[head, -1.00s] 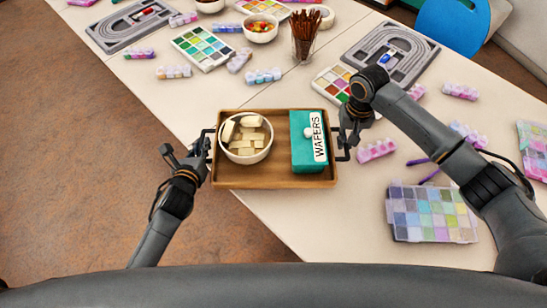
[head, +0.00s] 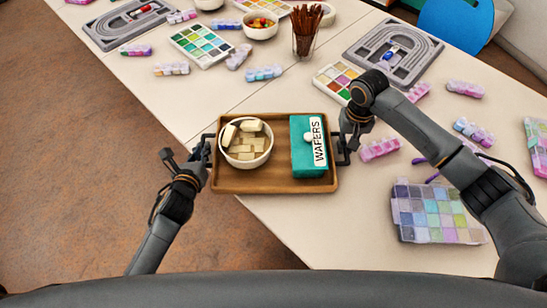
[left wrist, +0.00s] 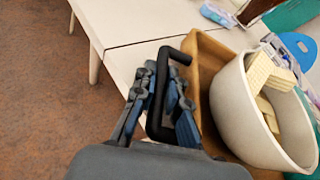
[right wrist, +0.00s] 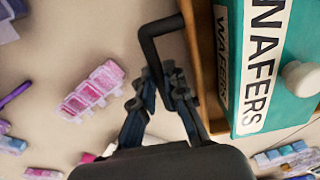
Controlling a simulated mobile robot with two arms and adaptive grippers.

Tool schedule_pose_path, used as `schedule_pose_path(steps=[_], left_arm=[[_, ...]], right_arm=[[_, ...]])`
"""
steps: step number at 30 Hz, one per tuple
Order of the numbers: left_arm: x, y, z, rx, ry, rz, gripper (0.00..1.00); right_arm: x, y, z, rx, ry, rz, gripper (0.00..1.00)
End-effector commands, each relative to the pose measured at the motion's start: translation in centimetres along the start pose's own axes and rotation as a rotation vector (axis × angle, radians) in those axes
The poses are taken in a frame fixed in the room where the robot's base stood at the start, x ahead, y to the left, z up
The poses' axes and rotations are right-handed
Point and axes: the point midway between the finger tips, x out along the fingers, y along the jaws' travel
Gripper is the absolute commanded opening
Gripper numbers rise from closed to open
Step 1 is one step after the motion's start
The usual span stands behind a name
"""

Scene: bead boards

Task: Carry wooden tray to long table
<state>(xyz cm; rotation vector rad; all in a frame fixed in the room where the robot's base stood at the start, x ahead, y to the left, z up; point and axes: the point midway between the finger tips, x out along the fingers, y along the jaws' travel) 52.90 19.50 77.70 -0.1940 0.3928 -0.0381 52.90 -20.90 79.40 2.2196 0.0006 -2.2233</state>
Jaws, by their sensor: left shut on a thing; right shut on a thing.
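The wooden tray (head: 270,184) is held level by both grippers over the near edge of the long table (head: 290,225), its left part over the floor. Whether it touches the table I cannot tell. A white bowl of wafers (head: 246,158) stands on its left, a teal wafers box (head: 302,165) with a round white knob on its right. My left gripper (head: 208,150) is shut on the tray's black left handle (left wrist: 158,100). My right gripper (head: 345,148) is shut on the right handle (right wrist: 150,45).
Bead boxes (head: 435,212), grey bead boards (head: 393,52), a cup of brown sticks (head: 305,35) and a bowl of colourful beads (head: 260,24) lie on the table. A blue chair (head: 457,22) stands behind. Brown floor (head: 80,180) is clear at left.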

Motion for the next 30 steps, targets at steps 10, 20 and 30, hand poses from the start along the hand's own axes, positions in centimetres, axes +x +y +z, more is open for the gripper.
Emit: schedule_pose_path(steps=[10,20,30], left_arm=[[0.3,0.3,-0.8,0.001,0.0,0.002,0.35],[-0.1,0.2,-0.8,0.002,0.001,0.001,0.35],[-6.4,0.2,-1.0,0.003,0.003,-0.001,0.35]], right_arm=[[0.9,0.1,0.0,0.001,0.0,0.002,0.35],[0.9,0.0,0.0,0.0,0.0,0.0,0.35],[0.9,0.0,0.0,0.0,0.0,0.0,0.35]])
